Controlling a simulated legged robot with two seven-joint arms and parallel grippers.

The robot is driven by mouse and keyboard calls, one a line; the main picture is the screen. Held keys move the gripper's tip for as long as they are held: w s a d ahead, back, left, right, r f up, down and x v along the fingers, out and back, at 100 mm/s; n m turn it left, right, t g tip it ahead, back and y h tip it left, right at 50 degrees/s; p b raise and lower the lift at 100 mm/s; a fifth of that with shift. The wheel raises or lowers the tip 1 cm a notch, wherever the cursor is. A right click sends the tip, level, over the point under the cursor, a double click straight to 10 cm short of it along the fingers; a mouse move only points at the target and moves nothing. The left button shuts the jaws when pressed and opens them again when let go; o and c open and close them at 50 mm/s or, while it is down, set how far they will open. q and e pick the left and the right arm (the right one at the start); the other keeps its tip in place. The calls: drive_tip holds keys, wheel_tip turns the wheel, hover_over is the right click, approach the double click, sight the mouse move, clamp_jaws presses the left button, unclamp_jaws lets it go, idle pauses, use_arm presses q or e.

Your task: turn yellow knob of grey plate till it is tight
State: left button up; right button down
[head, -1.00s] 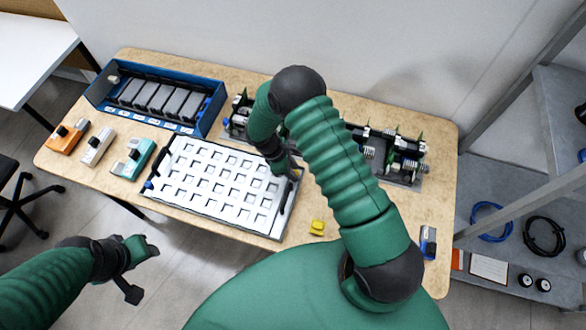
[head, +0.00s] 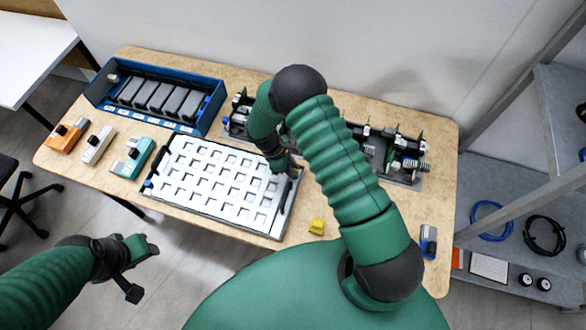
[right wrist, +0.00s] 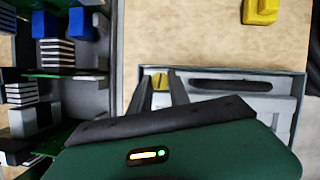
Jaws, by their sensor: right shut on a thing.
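The grey plate (head: 160,195) is a pale panel with rows of square holes, lying flat at the front of the wooden table. Its right end, with a dark handle (right wrist: 235,86), shows in the right wrist view. The yellow knob (right wrist: 159,80) sits at the plate's corner, between the fingers of my right gripper (right wrist: 161,88). The right gripper is shut on the knob. In the head view my right gripper (head: 284,168) is at the plate's back right corner, and the knob is hidden there.
A yellow block (head: 317,227) lies right of the plate. A blue bin (head: 97,98) with dark modules stands at the back left. Circuit boards (head: 405,160) stand behind my right arm. Orange, white and teal devices (head: 133,158) line the left side.

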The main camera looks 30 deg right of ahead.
drive_tip(key=m, duration=0.1)
drive_tip(key=m+y+b, duration=0.1)
drive_tip(key=shift+w+d+f+m+g, duration=0.1)
drive_tip(key=shift+w+m+g, duration=0.05)
drive_tip(key=shift+m+g, duration=0.25)
drive_tip(key=m+y+b, duration=0.1)
drive_tip(key=m, duration=0.2)
drive_tip(key=shift+d+m+g, duration=0.1)
drive_tip(key=shift+m+g, duration=0.2)
drive_tip(key=m+y+b, duration=0.1)
drive_tip(key=m, duration=0.1)
drive_tip(key=m+y, duration=0.1)
drive_tip(key=m, duration=0.2)
drive_tip(key=shift+w+d+m+b, duration=0.1)
drive_tip(key=shift+d+m+b, duration=0.05)
drive_tip(key=shift+m+b, duration=0.2)
drive_tip(key=c, duration=1.5)
unclamp_jaws()
drive_tip(key=b+v, duration=0.2)
drive_tip(key=v, duration=1.5)
drive_tip(key=shift+w+d, duration=0.2)
drive_tip(key=shift+w, duration=0.1)
drive_tip(key=shift+f, duration=0.1)
